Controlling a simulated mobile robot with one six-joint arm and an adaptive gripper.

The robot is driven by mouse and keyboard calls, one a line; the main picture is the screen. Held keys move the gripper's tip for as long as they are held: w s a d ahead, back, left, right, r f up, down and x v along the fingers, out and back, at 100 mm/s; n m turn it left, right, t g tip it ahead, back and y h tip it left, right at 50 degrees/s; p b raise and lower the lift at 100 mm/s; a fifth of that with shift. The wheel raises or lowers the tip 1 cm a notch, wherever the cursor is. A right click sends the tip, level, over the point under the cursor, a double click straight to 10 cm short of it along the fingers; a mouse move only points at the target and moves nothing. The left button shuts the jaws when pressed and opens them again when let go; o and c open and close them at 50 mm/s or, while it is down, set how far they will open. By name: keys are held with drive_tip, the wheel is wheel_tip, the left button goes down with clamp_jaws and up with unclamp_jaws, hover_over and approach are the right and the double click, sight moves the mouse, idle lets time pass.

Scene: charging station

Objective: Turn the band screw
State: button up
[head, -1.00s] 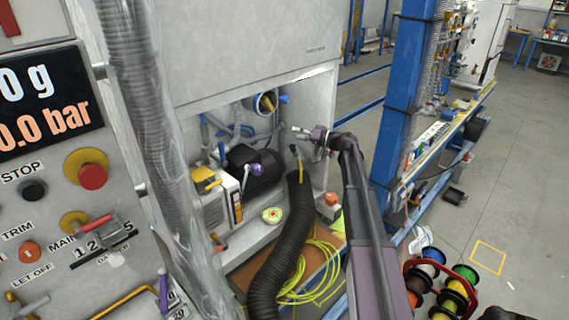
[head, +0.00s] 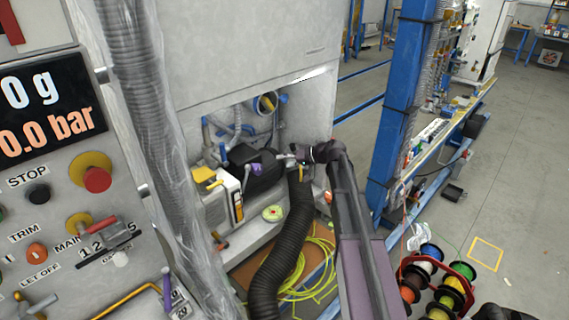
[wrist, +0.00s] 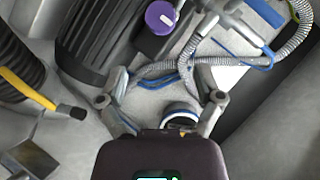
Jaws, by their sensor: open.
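My gripper (head: 286,158) is inside the open bay of the large grey cabinet, by the upper end of the black corrugated hose (head: 288,235). In the wrist view, my gripper (wrist: 160,95) has its two fingers spread wide with nothing between them. I cannot tell for sure which part is the band screw.
A black ribbed motor (wrist: 95,40) is ahead, left of the purple knob. Grey hoses (wrist: 295,40) and blue tubes (wrist: 265,62) run at the right. Bay walls are close by. Yellow cable (head: 315,268) lies below, and a spool rack (head: 435,280) stands at right.

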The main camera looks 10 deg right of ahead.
drive_tip(key=shift+s+a+f, duration=0.2)
drive_tip(key=shift+s, duration=0.3)
drive_tip(key=m+t+y+b, duration=0.1)
drive_tip(key=t+y+b, duration=0.3)
drive_tip(key=t, duration=0.4)
approach(286, 99)
drive_tip(key=d+f, duration=0.2)
drive_tip(key=d, duration=0.1)
drive_tip(key=shift+s+d+r, duration=0.15)
drive_tip(key=shift+s+r, duration=0.1)
drive_tip(key=shift+s, duration=0.15)
drive_tip(key=p+x, duration=0.3)
drive_tip(key=x, duration=1.1)
drive_tip(key=shift+p, duration=0.35)
drive_tip(key=shift+s, duration=0.1)
drive_tip(key=shift+m, duration=0.3)
drive_tip(key=c, duration=1.2)
